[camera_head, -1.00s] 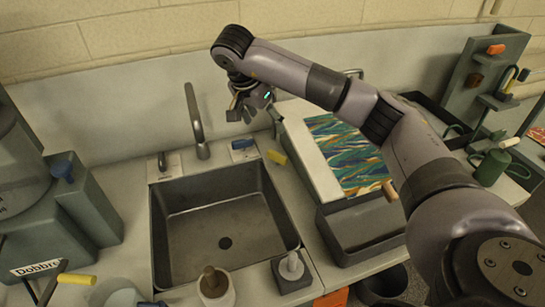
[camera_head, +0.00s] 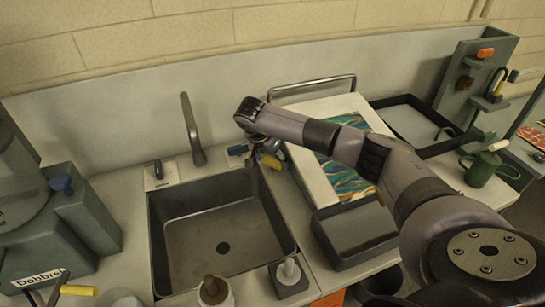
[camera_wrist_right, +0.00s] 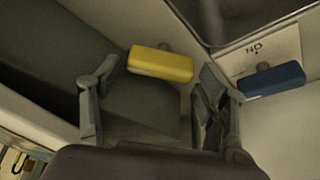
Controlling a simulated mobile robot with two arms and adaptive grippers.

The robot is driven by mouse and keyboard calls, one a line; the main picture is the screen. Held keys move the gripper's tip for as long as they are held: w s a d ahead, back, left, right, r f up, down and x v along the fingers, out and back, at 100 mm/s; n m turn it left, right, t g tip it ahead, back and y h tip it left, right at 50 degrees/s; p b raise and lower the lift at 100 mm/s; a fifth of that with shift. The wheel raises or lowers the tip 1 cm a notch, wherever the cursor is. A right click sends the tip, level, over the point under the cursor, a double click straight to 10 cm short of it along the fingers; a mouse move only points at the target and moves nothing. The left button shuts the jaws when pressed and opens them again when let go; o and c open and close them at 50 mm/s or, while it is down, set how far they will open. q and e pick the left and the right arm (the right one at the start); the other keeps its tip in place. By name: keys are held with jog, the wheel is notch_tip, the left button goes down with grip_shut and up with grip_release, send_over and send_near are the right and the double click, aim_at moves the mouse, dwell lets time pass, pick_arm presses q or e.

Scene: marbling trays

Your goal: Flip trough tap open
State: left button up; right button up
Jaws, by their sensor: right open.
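A yellow tap handle (camera_head: 275,162) shows beside the back right corner of the sink, partly covered by my right gripper (camera_head: 266,149). In the right wrist view the yellow handle (camera_wrist_right: 160,64) lies crosswise ahead, between the two spread fingers (camera_wrist_right: 158,80). My right gripper is open and empty, with no clear contact on the handle. A blue handle (camera_head: 238,150) on a small white card is just left of the gripper; in the wrist view the blue handle (camera_wrist_right: 272,80) is right of the right finger. Which handle belongs to the trough cannot be read. My left gripper is not seen.
A marbled sheet (camera_head: 345,180) on a white board and a grey tray (camera_head: 355,250) are right of the gripper, under my arm. A white wall stands close behind.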

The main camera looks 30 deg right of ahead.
jog(key=shift+x, duration=0.8)
jog(key=shift+c, duration=0.3)
jog(key=c, duration=0.8)
